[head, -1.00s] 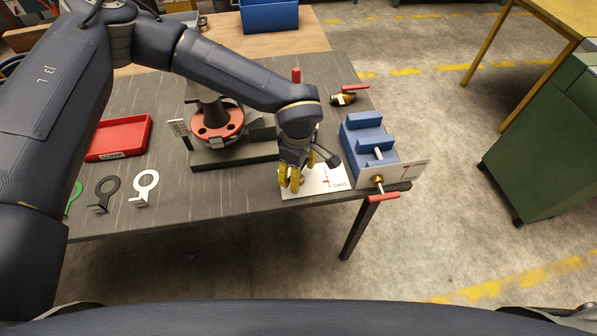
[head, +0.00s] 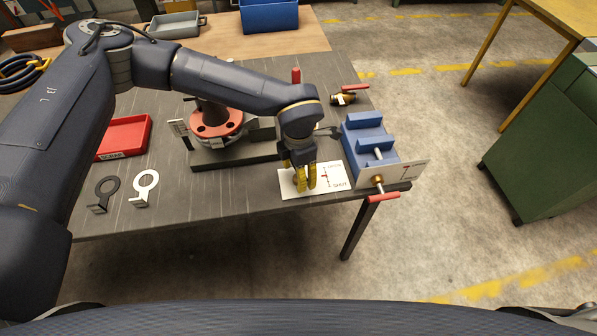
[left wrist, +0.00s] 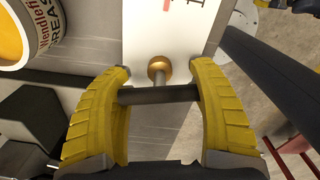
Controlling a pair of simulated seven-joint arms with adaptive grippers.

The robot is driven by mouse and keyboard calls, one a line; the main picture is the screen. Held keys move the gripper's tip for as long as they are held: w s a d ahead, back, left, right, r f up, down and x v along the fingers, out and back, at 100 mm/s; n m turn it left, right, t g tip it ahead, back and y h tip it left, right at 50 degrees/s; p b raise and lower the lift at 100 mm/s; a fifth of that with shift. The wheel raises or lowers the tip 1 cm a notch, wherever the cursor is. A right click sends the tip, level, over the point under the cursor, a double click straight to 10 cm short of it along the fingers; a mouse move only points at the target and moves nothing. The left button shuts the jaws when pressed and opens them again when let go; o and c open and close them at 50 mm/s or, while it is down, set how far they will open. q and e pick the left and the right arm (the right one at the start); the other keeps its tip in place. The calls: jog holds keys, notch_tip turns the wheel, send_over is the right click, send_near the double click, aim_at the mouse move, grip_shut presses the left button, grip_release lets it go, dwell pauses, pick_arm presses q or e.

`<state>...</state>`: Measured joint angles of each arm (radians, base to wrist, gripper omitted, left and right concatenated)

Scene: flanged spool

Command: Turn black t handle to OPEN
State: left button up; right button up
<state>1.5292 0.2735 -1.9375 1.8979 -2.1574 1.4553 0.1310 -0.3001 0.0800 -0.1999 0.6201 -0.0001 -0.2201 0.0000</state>
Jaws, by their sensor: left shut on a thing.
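The black T handle (left wrist: 158,95) is a dark crossbar on a brass-coloured hub (left wrist: 159,68) in the left wrist view. My left gripper (left wrist: 161,72) is shut on the crossbar, one yellow finger at each end. In the head view my left gripper (head: 306,184) points down over the white plate (head: 343,171) at the table's front edge, and the handle is hidden behind the fingers. The plate carries red and black marks and a word that looks like SHUT at its lower right. The handle's angle against the marks cannot be read.
A blue vise-like block (head: 365,134) with a red-handled valve (head: 384,197) stands right of the plate. A red-topped fixture (head: 216,125) stands to the left. A red tray (head: 124,137) lies farther left. A grease can (left wrist: 25,30) shows in the left wrist view.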

pick_arm(q)
jog(key=n, duration=0.3)
jog(key=shift+n, duration=0.4)
jog(key=n, duration=0.4)
jog(key=shift+n, duration=0.3)
jog(key=n, duration=0.5)
jog(key=shift+n, duration=1.6)
jog(key=shift+c, duration=0.2)
jog(key=shift+f+n, duration=0.1)
jog(key=shift+n, duration=0.2)
jog(key=o, duration=1.6)
jog(key=shift+c, duration=0.2)
notch_tip(320, 180, up, 12)
jog(key=shift+r, duration=0.1)
